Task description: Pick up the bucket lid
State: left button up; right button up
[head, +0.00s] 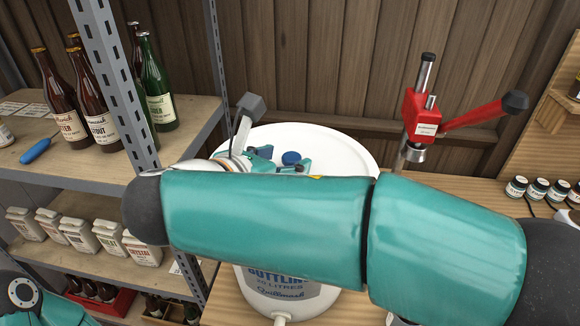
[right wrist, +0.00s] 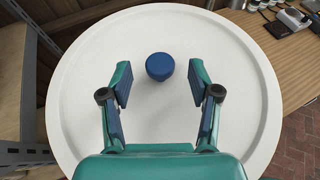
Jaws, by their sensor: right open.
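The bucket lid is a round white disc (head: 345,146) with a blue knob (head: 291,158) on top, lying on the white bucket (head: 290,298), which bears a "Bottling" label. The lid also fills most of the right wrist view (right wrist: 215,45), with the knob (right wrist: 160,66) near its middle. My right gripper (right wrist: 158,92) is open over the lid, its two blue-padded fingers apart on the left and right of the knob and touching nothing that I can see. In the head view my right arm hides the lid's near part. My left gripper does not show.
A metal shelf (head: 60,165) with brown and green bottles (head: 154,90) stands close on the left. A red bottle capper (head: 424,116) with a long lever stands on the wooden bench behind right. Small jars (head: 537,188) line the bench at the right.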

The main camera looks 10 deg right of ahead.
aim_at(289, 158)
jog(key=x, duration=0.3)
jog(key=shift+w+d+f, duration=0.15)
jog(key=shift+f, duration=0.05)
grip_shut()
